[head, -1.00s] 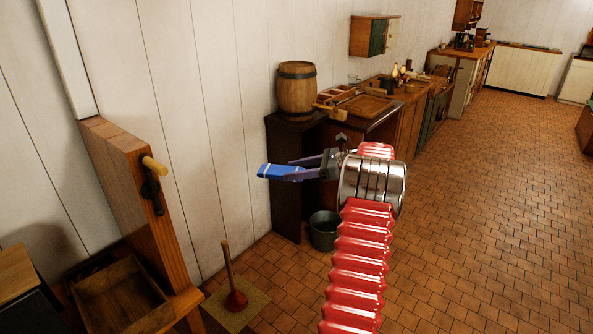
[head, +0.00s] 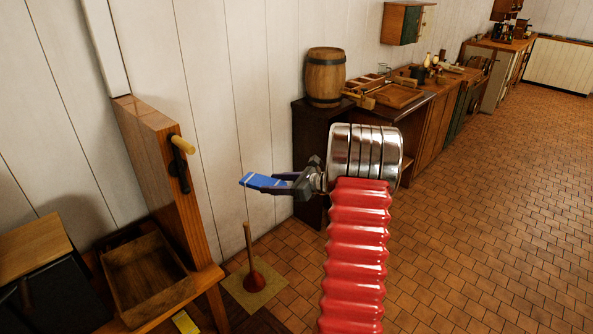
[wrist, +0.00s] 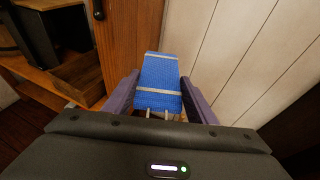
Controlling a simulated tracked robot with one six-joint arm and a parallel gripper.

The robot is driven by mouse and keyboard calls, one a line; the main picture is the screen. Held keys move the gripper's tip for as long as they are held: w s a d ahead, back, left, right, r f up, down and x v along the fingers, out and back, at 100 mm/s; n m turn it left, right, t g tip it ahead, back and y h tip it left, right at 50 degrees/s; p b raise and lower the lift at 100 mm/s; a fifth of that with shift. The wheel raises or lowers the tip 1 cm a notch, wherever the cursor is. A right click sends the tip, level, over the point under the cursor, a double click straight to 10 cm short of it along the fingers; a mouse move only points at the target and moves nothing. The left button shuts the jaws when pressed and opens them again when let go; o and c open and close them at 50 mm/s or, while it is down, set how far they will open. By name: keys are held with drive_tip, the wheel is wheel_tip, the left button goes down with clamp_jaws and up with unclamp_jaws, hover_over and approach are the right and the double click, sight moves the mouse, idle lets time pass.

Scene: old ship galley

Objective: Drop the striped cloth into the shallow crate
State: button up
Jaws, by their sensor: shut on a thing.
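The striped cloth (head: 262,182) is blue with pale stripes. My gripper (head: 277,186) is shut on it and holds it in the air, left of the metal wrist drum in the head view. In the wrist view the cloth (wrist: 159,82) lies between the two purple fingers. The shallow crate (head: 183,291) is an open wooden box on a low wooden bench at the lower left of the head view, and its visible floor looks empty. My gripper is to the right of the crate and higher than it, not over it. Part of the crate seems to show at upper left in the wrist view.
An upright wooden panel (head: 160,170) with a dark handle stands behind the crate. A plunger (head: 252,275) stands on a mat on the tiled floor. A barrel (head: 325,78) and a tray (head: 398,96) sit on the counter behind. A dark cabinet (head: 50,290) is left of the crate.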

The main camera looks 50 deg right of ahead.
drive_tip(key=s+a+f, duration=0.1)
drive_tip(key=a+f, duration=0.2)
drive_tip(key=a, duration=1.1)
drive_tip(key=s+a+f+n+y, duration=0.1)
drive_tip(key=a+f, duration=0.3)
drive_tip(key=a, duration=1)
drive_tip(key=s+a+f+n+g+y, duration=0.1)
drive_tip(key=a+f, duration=0.3)
drive_tip(key=a, duration=1)
drive_tip(key=shift+f, duration=0.25)
drive_tip(key=shift+d, duration=0.1)
